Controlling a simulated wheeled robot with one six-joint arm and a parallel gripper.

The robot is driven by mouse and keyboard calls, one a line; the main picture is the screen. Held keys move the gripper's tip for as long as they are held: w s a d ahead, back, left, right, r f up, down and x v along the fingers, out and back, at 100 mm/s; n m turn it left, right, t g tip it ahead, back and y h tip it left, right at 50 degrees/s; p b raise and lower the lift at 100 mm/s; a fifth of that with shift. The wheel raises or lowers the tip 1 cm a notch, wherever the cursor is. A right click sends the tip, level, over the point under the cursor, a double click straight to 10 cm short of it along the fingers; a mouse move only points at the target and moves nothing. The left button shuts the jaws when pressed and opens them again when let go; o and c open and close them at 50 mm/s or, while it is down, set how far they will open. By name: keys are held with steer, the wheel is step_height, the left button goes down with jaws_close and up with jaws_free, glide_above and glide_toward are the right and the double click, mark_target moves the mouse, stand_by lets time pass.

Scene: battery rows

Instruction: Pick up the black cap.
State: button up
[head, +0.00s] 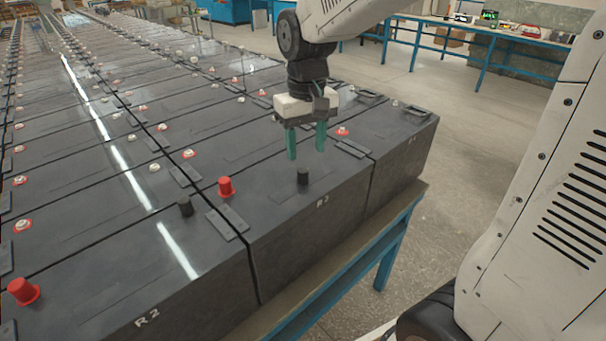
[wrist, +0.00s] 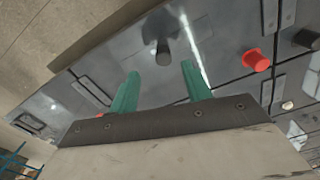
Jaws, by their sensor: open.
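A black cap (head: 303,177) stands upright on the near battery at the right of the row, close to its front edge. In the wrist view this black cap (wrist: 163,52) shows beyond the fingertips, roughly between them. My gripper (head: 306,153) is open and empty, with its two green fingers pointing down above the battery, just behind and over the cap. The fingers also show in the wrist view (wrist: 160,70), apart from the cap.
A red cap (head: 226,187) stands between the two black caps, and another red cap (head: 23,291) is at far left. Flat dark handles (head: 227,222) lie on the battery tops. The blue stand (head: 385,262) edges the row; floor lies beyond.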

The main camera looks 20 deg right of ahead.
mark_target(303, 170)
steer(key=f, duration=0.5)
steer(key=shift+w+a+f, duration=0.25)
steer(key=shift+f, duration=0.1)
steer(key=c, duration=1)
steer(key=shift+c, duration=0.2)
